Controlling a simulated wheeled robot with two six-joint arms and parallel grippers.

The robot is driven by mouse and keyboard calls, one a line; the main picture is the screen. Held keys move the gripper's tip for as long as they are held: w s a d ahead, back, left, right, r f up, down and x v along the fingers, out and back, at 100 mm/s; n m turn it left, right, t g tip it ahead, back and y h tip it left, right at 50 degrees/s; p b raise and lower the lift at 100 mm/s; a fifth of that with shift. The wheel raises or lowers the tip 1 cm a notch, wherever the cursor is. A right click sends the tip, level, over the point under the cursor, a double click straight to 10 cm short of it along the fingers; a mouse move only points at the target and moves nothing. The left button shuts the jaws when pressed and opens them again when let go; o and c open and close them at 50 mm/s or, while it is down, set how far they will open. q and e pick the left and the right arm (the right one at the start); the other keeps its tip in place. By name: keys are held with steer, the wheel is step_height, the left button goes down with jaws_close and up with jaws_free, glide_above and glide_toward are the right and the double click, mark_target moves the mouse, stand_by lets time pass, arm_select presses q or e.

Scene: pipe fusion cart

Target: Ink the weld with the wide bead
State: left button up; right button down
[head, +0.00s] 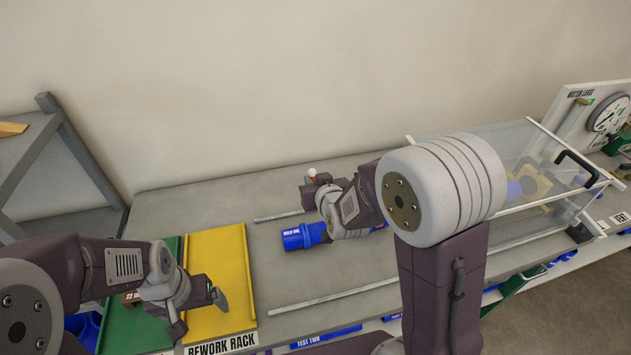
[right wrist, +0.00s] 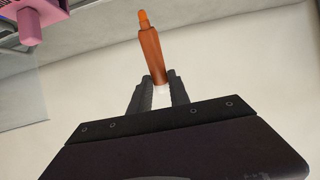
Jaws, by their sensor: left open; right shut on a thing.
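My right gripper (right wrist: 160,92) is shut on an orange-brown marker (right wrist: 151,52), whose lighter orange tip points away from the fingers. In the head view the right gripper (head: 312,186) is raised above the grey bench, largely behind its own wrist, with a small orange and white end showing at it. A blue pipe piece (head: 298,238) with a white label, seemingly "WELD ONE", lies on the bench below and left of the right wrist, which hides its right part. I cannot make out bead widths. My left gripper (head: 214,298) is open and empty over the yellow tray.
The yellow tray (head: 228,262) stands by a "REWORK RACK" sign (head: 222,344), with a green tray (head: 172,246) to its left. Rails (head: 350,298) run along the bench. A blue "TEST TWO" strip (head: 325,336) lies at the front.

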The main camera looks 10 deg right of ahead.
arm_select(q)
steer(key=shift+f+b, duration=2.9)
steer(key=shift+f, duration=0.2)
arm_select(e)
steer(key=shift+f, duration=3.15)
arm_select(q)
steer(key=shift+f, duration=0.2)
arm_select(e)
steer(key=shift+f, duration=0.2)
step_height(320, 180, up, 7)
steer(key=p, duration=0.5)
steer(key=shift+r+p, duration=0.1)
steer(key=shift+p, duration=0.2)
arm_select(q)
step_height(320, 180, up, 6)
steer(key=shift+f, duration=0.1)
arm_select(e)
steer(key=shift+d, duration=0.1)
